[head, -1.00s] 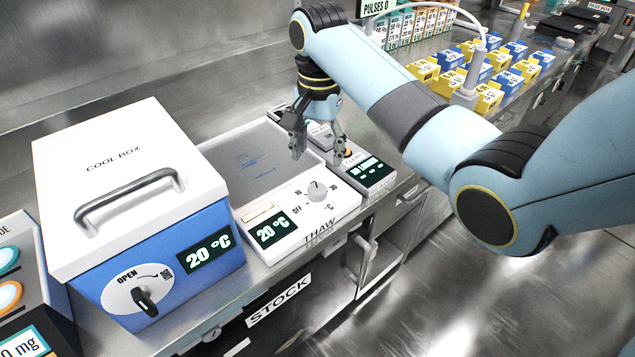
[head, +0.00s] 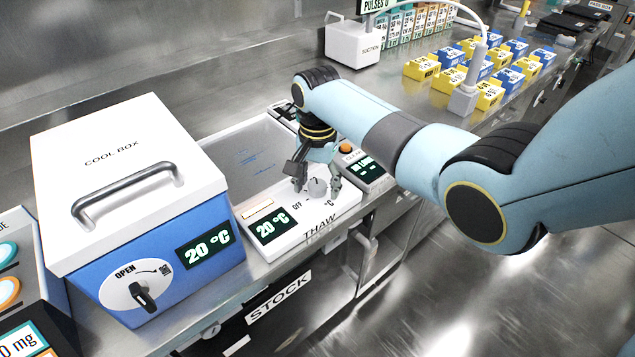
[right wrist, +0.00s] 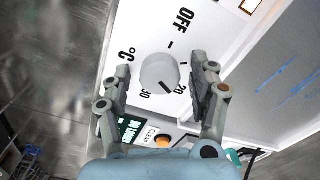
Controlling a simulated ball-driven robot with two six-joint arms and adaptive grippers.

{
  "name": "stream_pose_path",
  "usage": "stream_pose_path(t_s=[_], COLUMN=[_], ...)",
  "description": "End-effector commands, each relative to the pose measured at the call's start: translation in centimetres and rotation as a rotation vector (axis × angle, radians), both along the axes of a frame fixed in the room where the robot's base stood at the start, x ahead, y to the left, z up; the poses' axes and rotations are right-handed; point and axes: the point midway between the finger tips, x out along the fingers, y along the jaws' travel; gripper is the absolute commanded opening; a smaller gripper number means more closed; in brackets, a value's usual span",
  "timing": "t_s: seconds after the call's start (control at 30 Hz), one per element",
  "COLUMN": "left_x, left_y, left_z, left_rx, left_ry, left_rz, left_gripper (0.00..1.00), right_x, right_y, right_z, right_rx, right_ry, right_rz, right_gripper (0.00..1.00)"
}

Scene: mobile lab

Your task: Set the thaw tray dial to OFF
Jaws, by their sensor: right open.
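The thaw tray (head: 262,165) is a white unit with a grey recessed plate and a display (head: 272,227) reading 20 °C. Its round pale dial (head: 317,188) sits on the front panel and also shows in the right wrist view (right wrist: 159,72), ringed by the marks OFF, 20, 30 and °C. My right gripper (head: 318,184) is open above the panel, pointing down. In the right wrist view its fingers (right wrist: 160,78) stand on either side of the dial, with gaps visible. My left gripper is not in view.
A blue and white cool box (head: 128,195) stands left of the tray. A small unit with an orange button (head: 346,148) and a display adjoins the tray's right side. Yellow and blue boxes (head: 423,68) stand farther back on the counter. Bare counter lies behind the tray.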

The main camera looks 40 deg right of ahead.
Motion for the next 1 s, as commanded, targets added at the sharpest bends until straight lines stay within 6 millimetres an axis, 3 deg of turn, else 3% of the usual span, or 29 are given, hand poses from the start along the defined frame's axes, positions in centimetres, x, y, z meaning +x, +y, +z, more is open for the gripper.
stream_pose_path(t_s=[0.07,0.47,0.77,1.0], left_x=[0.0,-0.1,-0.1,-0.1], left_y=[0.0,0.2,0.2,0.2], left_z=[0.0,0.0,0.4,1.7], left_rx=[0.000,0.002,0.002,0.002], left_ry=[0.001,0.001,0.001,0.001], left_rz=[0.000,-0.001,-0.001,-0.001], left_gripper=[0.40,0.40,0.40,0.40], right_x=[0.0,0.0,0.0,0.0], right_y=[0.0,0.0,0.0,0.0], right_z=[0.0,0.0,0.1,0.2], right_rx=[0.000,-0.001,0.000,0.001], right_ry=[0.000,0.001,0.001,0.003], right_rz=[0.000,0.000,0.035,0.167], right_gripper=[0.58,0.06,0.06,0.06])
